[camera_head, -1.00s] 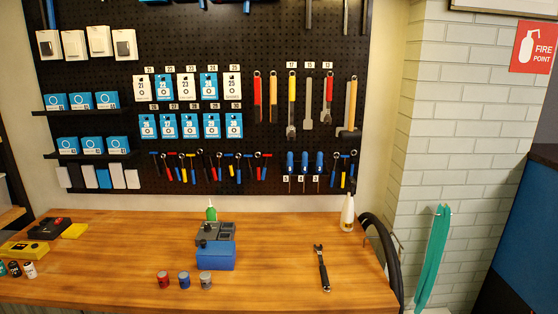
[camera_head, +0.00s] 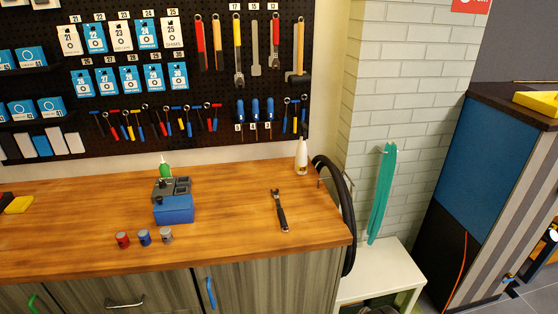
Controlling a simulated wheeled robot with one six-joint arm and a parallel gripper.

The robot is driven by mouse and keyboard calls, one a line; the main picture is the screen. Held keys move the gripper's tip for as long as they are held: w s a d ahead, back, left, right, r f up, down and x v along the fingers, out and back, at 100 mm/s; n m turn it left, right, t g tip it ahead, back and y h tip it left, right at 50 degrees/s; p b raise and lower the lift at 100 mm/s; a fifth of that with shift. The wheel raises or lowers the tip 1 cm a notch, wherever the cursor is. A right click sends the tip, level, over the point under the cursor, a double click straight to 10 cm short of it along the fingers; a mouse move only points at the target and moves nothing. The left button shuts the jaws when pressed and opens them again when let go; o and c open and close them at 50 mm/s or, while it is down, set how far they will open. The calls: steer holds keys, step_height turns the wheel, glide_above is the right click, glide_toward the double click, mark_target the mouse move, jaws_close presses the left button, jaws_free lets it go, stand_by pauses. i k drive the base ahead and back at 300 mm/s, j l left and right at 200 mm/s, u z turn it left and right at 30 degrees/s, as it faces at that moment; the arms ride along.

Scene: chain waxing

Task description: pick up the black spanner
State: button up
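The black spanner (camera_head: 281,211) lies flat on the wooden workbench (camera_head: 240,236), right of the middle. Its dark handle points toward the front edge and its open metal head points to the back. Nothing touches it. My gripper does not show in the camera_head view.
A blue box with a grey top (camera_head: 174,208) stands left of the spanner, with small red, blue and grey tins (camera_head: 145,238) before it. Bench around the spanner is clear.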

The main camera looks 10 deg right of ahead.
mark_target(281, 217)
steer(key=i+l+u, duration=0.4)
steer(key=i, duration=0.15)
steer(key=i+l+u, duration=0.35)
steer(key=i+l, duration=0.15)
